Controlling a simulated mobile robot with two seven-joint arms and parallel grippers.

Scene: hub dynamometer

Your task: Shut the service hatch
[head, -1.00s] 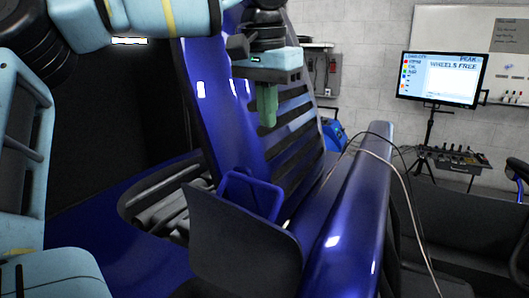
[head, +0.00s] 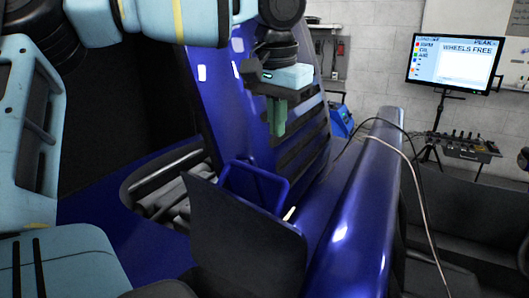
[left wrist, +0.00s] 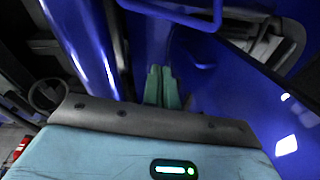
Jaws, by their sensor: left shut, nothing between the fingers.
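A tall blue panel with dark slats (head: 215,95) stands raised behind an opening with a dark rim (head: 165,185); it looks like the service hatch, but I cannot be sure. A blue loop-shaped frame (head: 281,196) stands near the opening, and it also shows at the top of the left wrist view (left wrist: 192,24). My left gripper (head: 278,130) points down in front of the slats, right of and above the loop. Its green fingers (left wrist: 161,98) are together and empty. I cannot tell whether they touch the panel. My right gripper is not in view.
A dark flat panel (head: 240,245) stands in front of the loop. A long blue body side (head: 355,225) runs along the right, with cables over it. A monitor (head: 453,64) reading "WHEELS FREE" and a tool tray (head: 460,146) stand farther back.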

